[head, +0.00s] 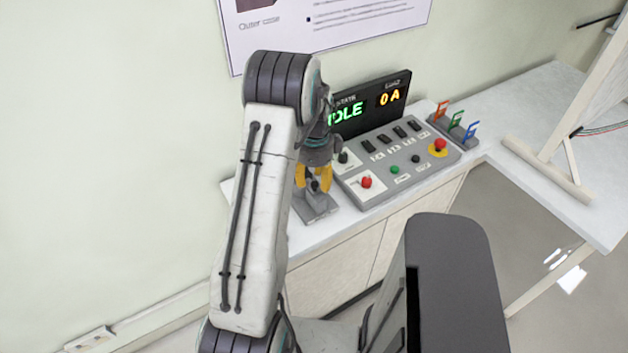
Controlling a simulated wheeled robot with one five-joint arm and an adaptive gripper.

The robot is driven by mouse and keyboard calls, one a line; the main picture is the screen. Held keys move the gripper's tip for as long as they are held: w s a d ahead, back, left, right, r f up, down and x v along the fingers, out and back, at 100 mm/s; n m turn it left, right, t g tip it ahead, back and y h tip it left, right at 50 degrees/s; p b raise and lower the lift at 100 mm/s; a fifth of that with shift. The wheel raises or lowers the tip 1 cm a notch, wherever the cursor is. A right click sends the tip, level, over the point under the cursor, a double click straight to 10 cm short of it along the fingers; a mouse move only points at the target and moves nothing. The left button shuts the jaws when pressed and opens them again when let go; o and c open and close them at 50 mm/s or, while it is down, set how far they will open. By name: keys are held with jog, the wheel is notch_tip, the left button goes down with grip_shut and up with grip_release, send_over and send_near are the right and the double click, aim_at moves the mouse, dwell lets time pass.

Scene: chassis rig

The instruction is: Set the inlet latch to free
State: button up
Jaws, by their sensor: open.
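My gripper (314,179), with yellow fingers, points down over the left end of the counter. It is open, with a finger on each side of the dark knob or lever (315,187) of a small grey unit (318,208). I cannot tell whether the fingers touch the knob. This unit may be the inlet latch, but no label on it is readable. Its setting cannot be told, as my gripper and arm hide part of it.
Right of the unit is a grey control panel (410,166) with red, green and black buttons and several switches. A display (372,106) behind it reads "DLE", partly hidden, and "0 A". Coloured tags (456,119) stand at the panel's right.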

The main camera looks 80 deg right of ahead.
jog(key=shift+f, duration=0.65)
jog(key=shift+c, duration=0.2)
grip_shut()
